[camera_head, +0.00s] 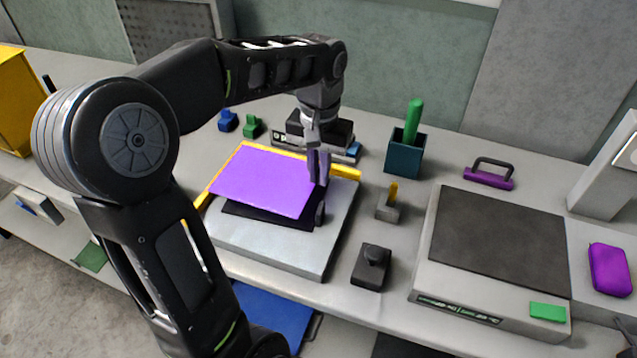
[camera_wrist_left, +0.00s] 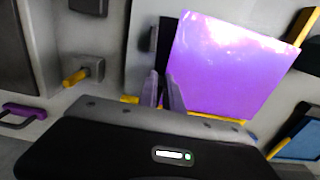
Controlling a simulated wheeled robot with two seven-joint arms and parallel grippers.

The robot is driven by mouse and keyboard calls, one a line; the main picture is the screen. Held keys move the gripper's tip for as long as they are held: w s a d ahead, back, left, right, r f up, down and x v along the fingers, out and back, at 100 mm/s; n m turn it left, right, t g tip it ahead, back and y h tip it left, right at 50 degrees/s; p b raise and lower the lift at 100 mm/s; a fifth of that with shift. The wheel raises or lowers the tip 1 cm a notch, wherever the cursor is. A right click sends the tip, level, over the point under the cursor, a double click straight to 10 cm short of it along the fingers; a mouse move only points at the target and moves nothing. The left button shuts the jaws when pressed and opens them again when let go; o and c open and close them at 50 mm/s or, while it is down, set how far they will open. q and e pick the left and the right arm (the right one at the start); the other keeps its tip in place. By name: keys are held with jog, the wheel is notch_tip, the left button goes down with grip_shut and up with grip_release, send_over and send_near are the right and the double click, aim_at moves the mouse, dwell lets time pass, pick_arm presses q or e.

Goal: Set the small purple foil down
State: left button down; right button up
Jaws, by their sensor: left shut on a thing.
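The small purple foil (camera_head: 262,180) is a flat, shiny purple sheet above a grey slab (camera_head: 268,238) in the head view. A black flat piece (camera_head: 240,210) shows beneath it on the slab; I cannot tell whether the foil touches it. My left gripper (camera_head: 319,182) is shut on the foil's right edge. In the left wrist view, the foil (camera_wrist_left: 230,68) extends up and right from the fingertips (camera_wrist_left: 165,85). My right gripper is not in view.
A yellow strip (camera_head: 346,173) lies along the slab's back edge. A teal cup (camera_head: 404,156) holds a green rod. A dark-topped machine (camera_head: 497,238) stands right, with a purple handle (camera_head: 489,176) behind it. A black knobbed block (camera_head: 371,270) stands near the front edge.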

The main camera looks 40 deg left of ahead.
pick_arm(q)
jog(key=shift+f, duration=1.85)
jog(key=shift+f, duration=0.1)
jog(key=c, duration=2)
grip_release()
jog(key=shift+f, duration=0.1)
jog(key=o, duration=0.5)
jog(key=shift+r, duration=0.25)
notch_tip(320, 180, up, 8)
jog(key=shift+r+p, duration=1.05)
jog(key=shift+r, duration=0.95)
